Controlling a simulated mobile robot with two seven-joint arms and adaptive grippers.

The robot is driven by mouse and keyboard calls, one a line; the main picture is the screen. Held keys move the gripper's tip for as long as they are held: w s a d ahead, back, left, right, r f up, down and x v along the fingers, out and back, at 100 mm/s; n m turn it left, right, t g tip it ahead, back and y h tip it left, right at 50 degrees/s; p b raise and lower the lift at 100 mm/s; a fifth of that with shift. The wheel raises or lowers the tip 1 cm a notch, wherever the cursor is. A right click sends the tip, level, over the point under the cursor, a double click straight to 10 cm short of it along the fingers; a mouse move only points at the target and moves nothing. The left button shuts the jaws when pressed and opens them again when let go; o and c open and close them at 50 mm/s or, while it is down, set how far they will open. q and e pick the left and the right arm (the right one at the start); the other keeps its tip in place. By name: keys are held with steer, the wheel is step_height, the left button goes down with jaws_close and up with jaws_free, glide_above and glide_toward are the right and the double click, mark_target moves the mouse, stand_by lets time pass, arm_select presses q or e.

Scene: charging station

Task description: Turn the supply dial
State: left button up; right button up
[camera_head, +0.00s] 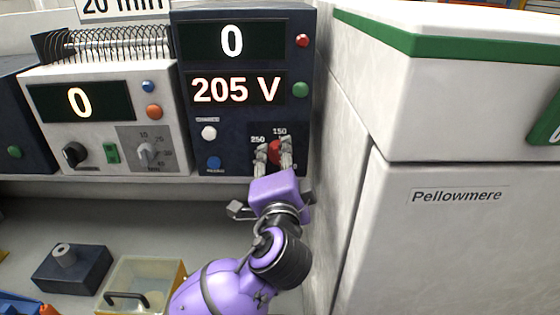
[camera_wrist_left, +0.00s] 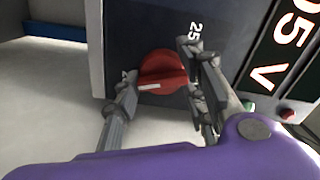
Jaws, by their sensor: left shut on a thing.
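The red supply dial (camera_head: 274,152) is low on the front of the dark blue supply unit (camera_head: 186,122), near the labels 250 and 150. The unit's displays read 0 above and 205 V (camera_head: 238,90) below. My left gripper (camera_head: 273,156) reaches up from below and is shut on the dial, one finger on each side. The left wrist view shows the red dial (camera_wrist_left: 162,70) with its white pointer line between the fingers (camera_wrist_left: 158,72). The fingers partly cover the dial and its scale. My right gripper is not in view.
A white unit (camera_head: 100,120) with a 0 display, buttons and knobs stands to the left. A white cabinet (camera_head: 450,230) labelled Pellowmere rises close on the right. Below are a dark block (camera_head: 72,272) and a yellow-sided bin (camera_head: 142,272).

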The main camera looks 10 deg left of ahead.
arm_select(q)
steer(key=shift+f+n, duration=0.2)
steer(key=shift+n, duration=0.6)
steer(key=shift+d, duration=0.1)
steer(key=o, duration=1.1)
steer(key=shift+r, duration=0.1)
steer(key=s+d, duration=0.2)
steer(key=s, duration=0.9)
steer(key=shift+s+d, duration=0.2)
steer(key=shift+s, duration=0.2)
